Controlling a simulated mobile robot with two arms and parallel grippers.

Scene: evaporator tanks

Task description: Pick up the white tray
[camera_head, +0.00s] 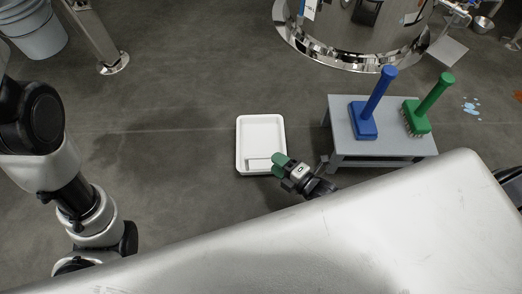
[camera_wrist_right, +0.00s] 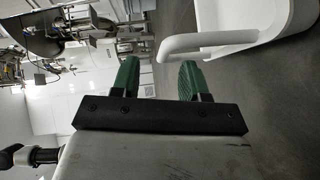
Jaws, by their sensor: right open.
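The white tray (camera_head: 241,135) lies on the grey floor near the middle of the head view, with a raised handle (camera_head: 259,163) at its near end. My right gripper (camera_head: 279,165) is at the tray's near right corner, its green fingers open. In the right wrist view the tray (camera_wrist_right: 270,40) fills the upper right. Its handle (camera_wrist_right: 205,42) reaches in front of the right-hand finger and partly across the gap (camera_wrist_right: 158,62). Nothing is between the fingers, and whether they touch the handle is unclear. My left arm shows at the left, but its gripper is hidden.
A small grey bench (camera_head: 385,148) stands right of the tray, holding a blue brush (camera_head: 365,120) and a green brush (camera_head: 417,118). A shiny steel tank (camera_head: 350,40) stands behind. Grey buckets (camera_head: 38,35) are at the upper left. The floor left of the tray is clear.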

